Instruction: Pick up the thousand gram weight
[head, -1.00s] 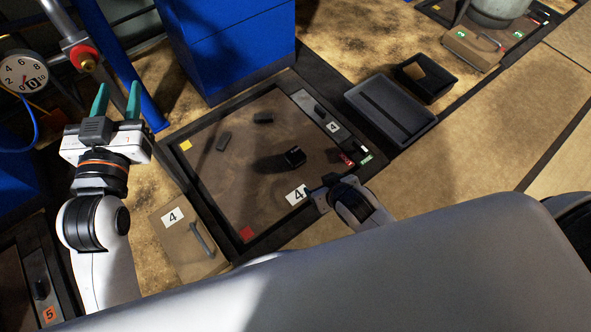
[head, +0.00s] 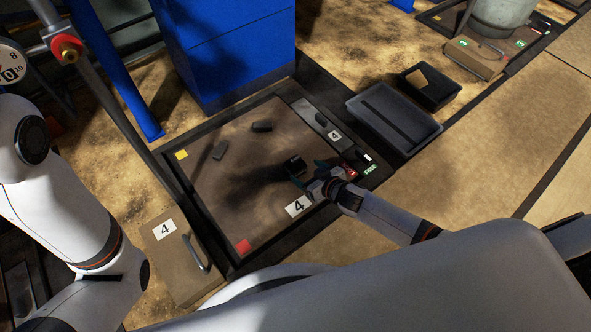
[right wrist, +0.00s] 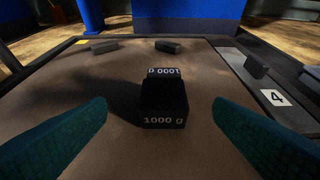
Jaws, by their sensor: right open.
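The thousand gram weight (head: 294,163) is a small black block on the brown scale plate (head: 225,195), near its right side in the head view. In the right wrist view the weight (right wrist: 164,105) stands upright between the fingers and a little beyond them, with "1000 g" readable on it. My right gripper (head: 311,175) is open, its teal fingers (right wrist: 160,125) on either side of the view and apart from the weight. My left arm (head: 60,190) shows at the left of the head view, but its gripper is out of frame.
Two dark blocks (head: 219,151) (head: 262,126) lie on the plate's far part. A grey control strip (head: 318,122) marked 4 runs along its right edge. A blue cabinet (head: 228,50) stands behind. A grey tray (head: 394,118) and a black bin (head: 428,90) lie to the right.

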